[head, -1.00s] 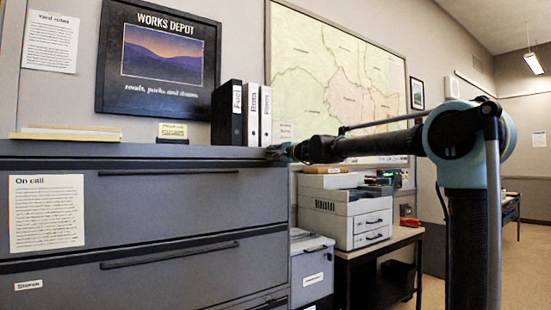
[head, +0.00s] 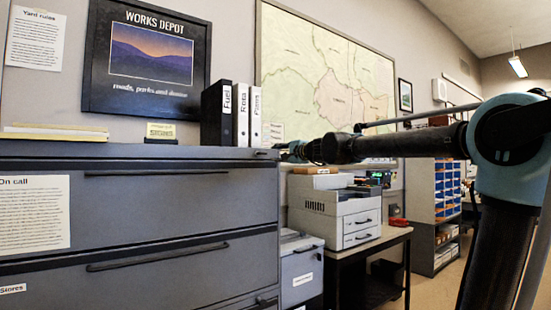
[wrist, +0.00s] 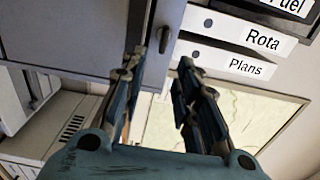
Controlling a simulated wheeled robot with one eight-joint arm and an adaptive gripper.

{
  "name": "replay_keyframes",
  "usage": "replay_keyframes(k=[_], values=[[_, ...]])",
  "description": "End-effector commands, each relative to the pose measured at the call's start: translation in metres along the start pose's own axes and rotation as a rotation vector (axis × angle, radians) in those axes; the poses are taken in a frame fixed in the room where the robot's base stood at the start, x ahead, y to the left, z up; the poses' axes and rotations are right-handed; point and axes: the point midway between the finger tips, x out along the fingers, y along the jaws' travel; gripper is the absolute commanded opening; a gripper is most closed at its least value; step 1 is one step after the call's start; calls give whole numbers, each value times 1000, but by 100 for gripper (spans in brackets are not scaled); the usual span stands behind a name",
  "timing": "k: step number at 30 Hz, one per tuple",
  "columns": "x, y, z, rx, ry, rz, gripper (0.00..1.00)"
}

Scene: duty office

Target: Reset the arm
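My arm reaches across the head view from the right toward the filing cabinet. My gripper (head: 290,151) is small and edge-on there, close to the cabinet's top right corner. In the wrist view my gripper (wrist: 160,85) has its two dark fingers well apart, with nothing between them. The grey cabinet (head: 190,211) fills the left of the head view. It also shows in the wrist view (wrist: 75,30), beyond the fingertips. The binders labelled Rota (wrist: 240,30) and Plans (wrist: 230,62) lie beyond the fingers to the upper right.
A printer (head: 338,212) stands on a small table (head: 372,244) right of the cabinet, below my forearm. A poster (head: 150,60) and a map (head: 325,80) hang on the wall behind. A blue-fronted shelf unit (head: 436,190) stands farther back. Some floor shows at the right.

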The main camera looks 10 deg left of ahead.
Motion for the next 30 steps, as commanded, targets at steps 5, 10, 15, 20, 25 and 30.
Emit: replay_keyframes(k=[5, 10, 15, 20, 25, 30], values=[[-8, 0, 0, 0, 0, 0, 29], [-9, 0, 0, 0, -1, 0, 29], [-9, 0, 0, 0, -1, 0, 29], [-10, 1, 0, -2, -1, 1, 29], [-32, 19, -2, -78, -24, 27, 29], [-91, 80, -4, -273, -89, 133, 29]])
